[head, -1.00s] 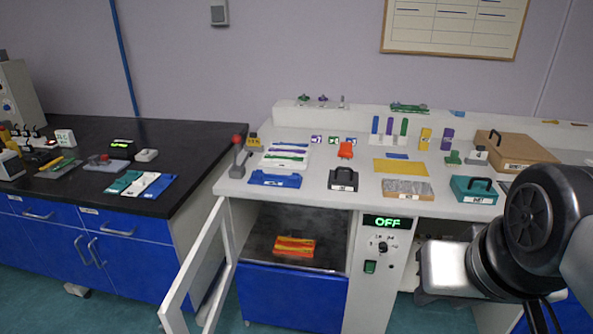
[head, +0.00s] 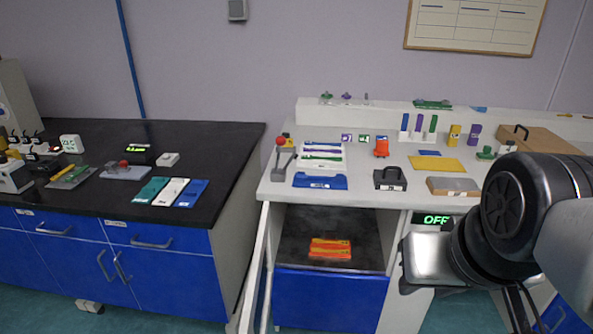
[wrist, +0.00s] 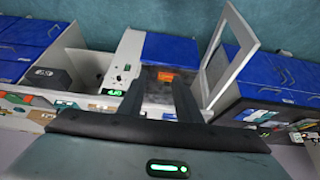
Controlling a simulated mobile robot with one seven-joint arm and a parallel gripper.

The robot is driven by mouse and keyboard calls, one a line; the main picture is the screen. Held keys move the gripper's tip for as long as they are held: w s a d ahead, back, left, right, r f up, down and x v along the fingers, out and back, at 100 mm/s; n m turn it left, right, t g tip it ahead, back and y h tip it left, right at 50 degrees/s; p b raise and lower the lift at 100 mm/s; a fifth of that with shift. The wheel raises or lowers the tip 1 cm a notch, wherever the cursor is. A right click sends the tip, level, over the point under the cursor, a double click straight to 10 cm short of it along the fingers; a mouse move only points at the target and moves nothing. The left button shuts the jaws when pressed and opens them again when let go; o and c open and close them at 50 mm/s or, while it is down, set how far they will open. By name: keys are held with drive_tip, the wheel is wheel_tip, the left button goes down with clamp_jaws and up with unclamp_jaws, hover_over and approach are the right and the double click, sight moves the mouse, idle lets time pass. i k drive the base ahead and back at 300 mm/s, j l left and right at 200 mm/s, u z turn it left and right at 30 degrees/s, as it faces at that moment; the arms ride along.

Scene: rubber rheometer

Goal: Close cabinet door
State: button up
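The cabinet door (head: 254,275) is a white frame with a clear pane. It stands open at the left side of the cabinet opening, seen nearly edge-on in the head view. In the wrist view the open door (wrist: 246,30) shows its frame and pane right of the fingers. The cabinet interior (head: 300,228) is dark and holds an orange-red block with yellow stripes (head: 330,249). My gripper (wrist: 160,80) is open and empty, its two dark fingers apart in front of the opening. I cannot tell any contact with the door. My arm hides part of the bench's right side.
A control panel reading OFF (head: 436,219) is right of the opening. The white bench top (head: 350,190) carries trays, a lever with a red knob (head: 281,150) and boxes. A black-topped bench (head: 228,140) with blue drawers stands left. Floor shows between the benches.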

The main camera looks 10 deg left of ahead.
sight(264, 238)
drive_tip(key=j, duration=1.1)
drive_tip(key=j+u, duration=0.2)
drive_tip(key=k+l+u, duration=0.2)
drive_tip(key=u, duration=0.2)
